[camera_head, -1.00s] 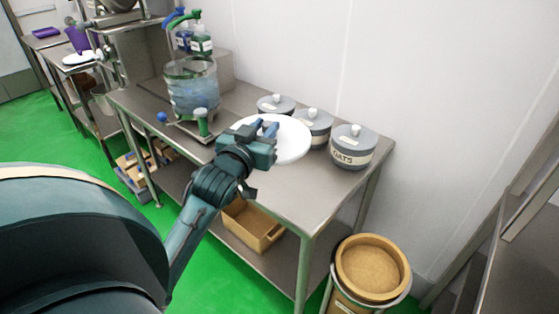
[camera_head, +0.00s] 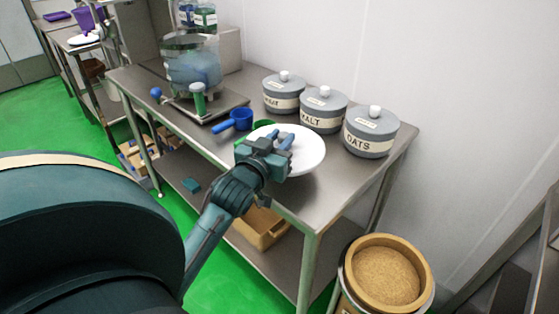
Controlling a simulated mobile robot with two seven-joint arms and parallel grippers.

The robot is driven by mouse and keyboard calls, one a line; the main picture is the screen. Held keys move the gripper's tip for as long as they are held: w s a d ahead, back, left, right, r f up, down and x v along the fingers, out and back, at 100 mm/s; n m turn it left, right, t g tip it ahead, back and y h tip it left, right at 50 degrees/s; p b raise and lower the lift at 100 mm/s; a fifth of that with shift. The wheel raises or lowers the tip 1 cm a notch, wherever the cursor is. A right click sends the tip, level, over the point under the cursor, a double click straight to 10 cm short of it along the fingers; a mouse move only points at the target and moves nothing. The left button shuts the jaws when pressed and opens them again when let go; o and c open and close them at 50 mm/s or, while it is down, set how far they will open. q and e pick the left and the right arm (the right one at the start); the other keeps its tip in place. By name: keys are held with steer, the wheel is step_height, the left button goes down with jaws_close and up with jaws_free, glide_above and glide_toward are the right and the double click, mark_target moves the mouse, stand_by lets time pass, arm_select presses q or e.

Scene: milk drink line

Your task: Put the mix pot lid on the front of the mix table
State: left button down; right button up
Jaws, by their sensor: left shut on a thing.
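The mix pot lid (camera_head: 309,153), a round white disc, is over the front right part of the steel mix table (camera_head: 328,194). My left gripper (camera_head: 276,142) is shut on the lid and covers its left part. I cannot tell whether the lid touches the table top or is just above it. The clear mix pot (camera_head: 192,68) stands open on its base at the back left of the table. My right gripper is not in view.
Three grey lidded jars (camera_head: 284,93) (camera_head: 323,109) (camera_head: 369,132) stand along the wall. A blue scoop (camera_head: 242,119) and a partly hidden green one (camera_head: 262,124) lie left of the lid. A tan bin (camera_head: 385,272) stands on the floor at right.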

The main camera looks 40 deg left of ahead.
arm_select(q)
steer(key=shift+f+b, duration=0.4)
steer(key=shift+f, duration=2.25)
steer(key=shift+f, duration=0.2)
steer(key=c, duration=1.2)
jaws_free()
steer(key=shift+o, duration=0.2)
steer(key=shift+r, duration=0.1)
